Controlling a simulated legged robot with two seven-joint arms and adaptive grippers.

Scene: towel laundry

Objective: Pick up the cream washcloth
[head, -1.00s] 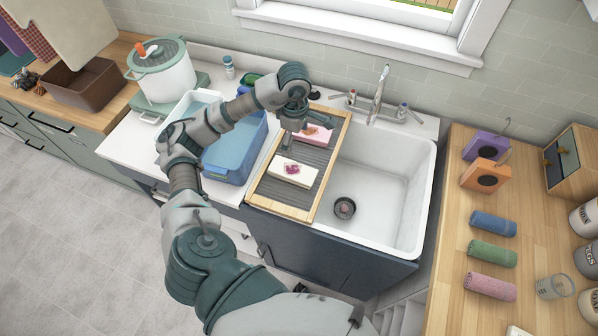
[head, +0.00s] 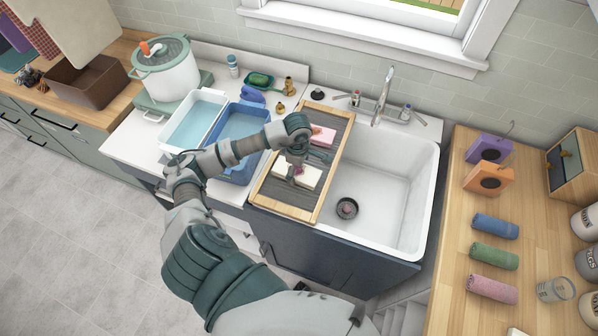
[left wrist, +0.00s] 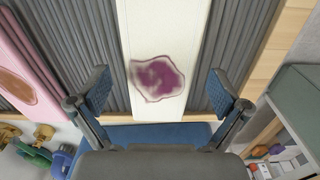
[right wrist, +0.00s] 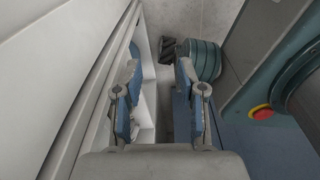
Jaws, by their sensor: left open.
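The cream washcloth (head: 308,178) lies flat on the ridged washboard (head: 270,189) with the wooden frame, left of the sink. It bears a purple stain. My left gripper (head: 293,168) is above it and hides part of it. In the left wrist view the cream washcloth (left wrist: 166,40) runs between the two spread fingers of my left gripper (left wrist: 160,92), which is open and empty. My right gripper (right wrist: 158,88) shows only in its own wrist view, its fingers apart with nothing between them.
A pink washcloth (head: 323,135) with an orange-brown stain lies farther back on the washboard. A blue basin (head: 238,128) and a white basin (head: 190,122) stand to the left. The white sink (head: 385,190) is empty. Rolled towels lie on the right counter.

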